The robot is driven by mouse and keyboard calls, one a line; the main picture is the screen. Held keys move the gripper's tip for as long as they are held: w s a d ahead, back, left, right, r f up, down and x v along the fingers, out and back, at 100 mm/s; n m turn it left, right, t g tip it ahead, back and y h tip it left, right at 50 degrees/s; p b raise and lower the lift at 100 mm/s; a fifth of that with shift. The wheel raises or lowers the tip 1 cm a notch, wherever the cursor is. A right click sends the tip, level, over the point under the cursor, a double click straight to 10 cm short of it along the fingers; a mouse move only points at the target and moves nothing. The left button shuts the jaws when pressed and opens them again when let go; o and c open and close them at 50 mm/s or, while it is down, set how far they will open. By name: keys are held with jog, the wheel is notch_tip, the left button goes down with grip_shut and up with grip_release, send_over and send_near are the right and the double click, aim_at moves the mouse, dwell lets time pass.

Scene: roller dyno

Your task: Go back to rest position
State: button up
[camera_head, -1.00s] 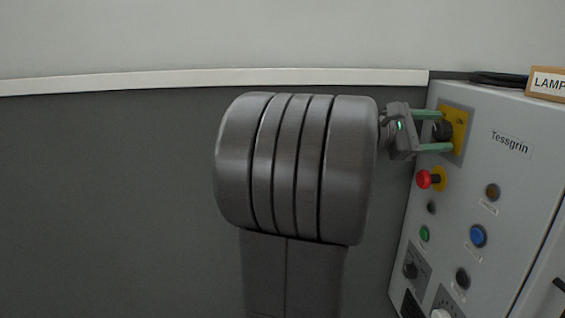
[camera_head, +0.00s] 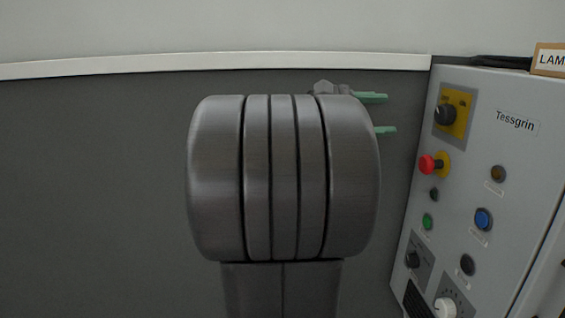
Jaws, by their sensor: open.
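My gripper (camera_head: 382,114) shows two green fingers that stand apart, with nothing between them. They point right, toward the control cabinet, with a gap between their tips and the panel. Most of the gripper body is hidden behind my own large grey arm joint in the middle of the view. The black rotary switch (camera_head: 445,114) on its yellow plate sits at the panel's upper left, to the right of the fingers and apart from them.
The grey cabinet (camera_head: 520,175) fills the right side. Its panel carries a red emergency button (camera_head: 428,164), a blue button (camera_head: 483,219), a green button (camera_head: 427,221) and several knobs. A cardboard sign (camera_head: 550,60) stands on top. The left side is open before a dark wall.

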aim_at(439, 115)
jog(key=d+p, duration=0.1)
jog(key=d, duration=0.3)
jog(key=d+p, duration=0.1)
jog(key=d, duration=0.3)
jog(key=d+p, duration=0.1)
jog(key=d, duration=0.4)
jog(key=shift+w+p, duration=0.35)
jog(key=shift+f+m+b, duration=0.2)
jog(key=shift+m+b, duration=0.45)
jog(key=shift+m, duration=0.05)
jog(key=shift+a+r+m+b, duration=0.15)
jog(key=shift+m+b, duration=0.45)
jog(key=shift+m, duration=0.4)
jog(key=m+b, duration=0.2)
jog(key=m, duration=0.3)
jog(key=shift+m, duration=0.3)
jog(key=m+b, duration=0.1)
jog(key=m, duration=0.7)
jog(key=shift+r, duration=0.1)
jog(key=shift+m, duration=0.3)
